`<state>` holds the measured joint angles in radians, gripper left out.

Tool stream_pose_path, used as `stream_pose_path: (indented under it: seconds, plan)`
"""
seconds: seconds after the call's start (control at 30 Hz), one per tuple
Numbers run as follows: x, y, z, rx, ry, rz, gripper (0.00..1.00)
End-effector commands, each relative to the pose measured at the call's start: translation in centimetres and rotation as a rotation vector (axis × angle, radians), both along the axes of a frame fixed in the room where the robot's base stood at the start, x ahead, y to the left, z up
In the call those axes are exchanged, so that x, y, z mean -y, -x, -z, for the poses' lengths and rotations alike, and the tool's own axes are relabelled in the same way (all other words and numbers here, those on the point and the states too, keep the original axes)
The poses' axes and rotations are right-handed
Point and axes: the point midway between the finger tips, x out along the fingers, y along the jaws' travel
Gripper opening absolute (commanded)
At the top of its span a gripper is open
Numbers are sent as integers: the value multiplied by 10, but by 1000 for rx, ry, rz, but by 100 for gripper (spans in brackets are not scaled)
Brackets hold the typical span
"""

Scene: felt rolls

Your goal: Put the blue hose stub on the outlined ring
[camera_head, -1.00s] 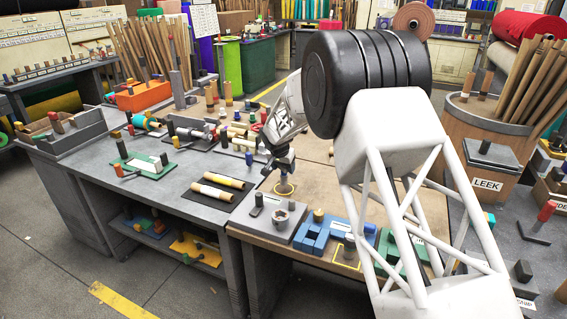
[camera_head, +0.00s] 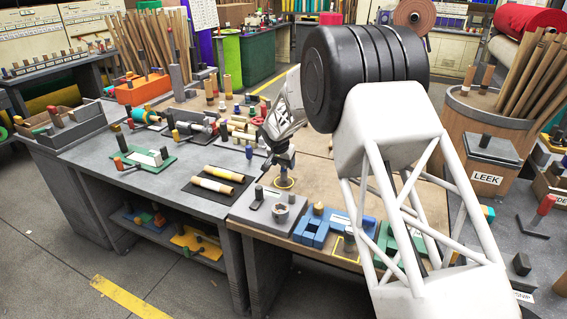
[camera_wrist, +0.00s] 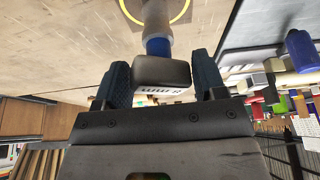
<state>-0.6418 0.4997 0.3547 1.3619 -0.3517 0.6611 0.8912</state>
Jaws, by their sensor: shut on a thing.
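My gripper (camera_wrist: 163,84) is shut on the blue hose stub, which shows as a blue band (camera_wrist: 158,47) beyond a dark block with white lettering between the fingers. A pale cylindrical part continues from the band toward the yellow outlined ring (camera_wrist: 188,12). In the head view my gripper (camera_head: 281,158) points down directly above the outlined ring (camera_head: 284,188) on the tan bench top. The held piece is small and mostly hidden there. I cannot tell whether its lower end touches the surface inside the ring.
A grey block with a round socket (camera_head: 281,213) and a blue fixture (camera_head: 318,231) stand close in front of the ring. A dark mat with pale rolls (camera_head: 216,183) lies to the left. Several small coloured pieces stand behind. Bare bench top lies right of the ring.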

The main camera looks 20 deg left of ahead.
Motion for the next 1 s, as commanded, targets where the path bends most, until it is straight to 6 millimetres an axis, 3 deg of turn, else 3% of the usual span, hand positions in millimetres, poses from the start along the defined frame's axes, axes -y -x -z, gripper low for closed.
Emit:
stream_pose_path:
  seconds: [0.73, 0.77, 0.93, 1.0]
  plan:
    - [0, 0, 8, 0, 0, 0, 16]
    - [0, 0, 8, 0, 0, 0, 68]
    - [0, 0, 8, 0, 0, 0, 94]
    - [0, 0, 8, 0, 0, 0, 94]
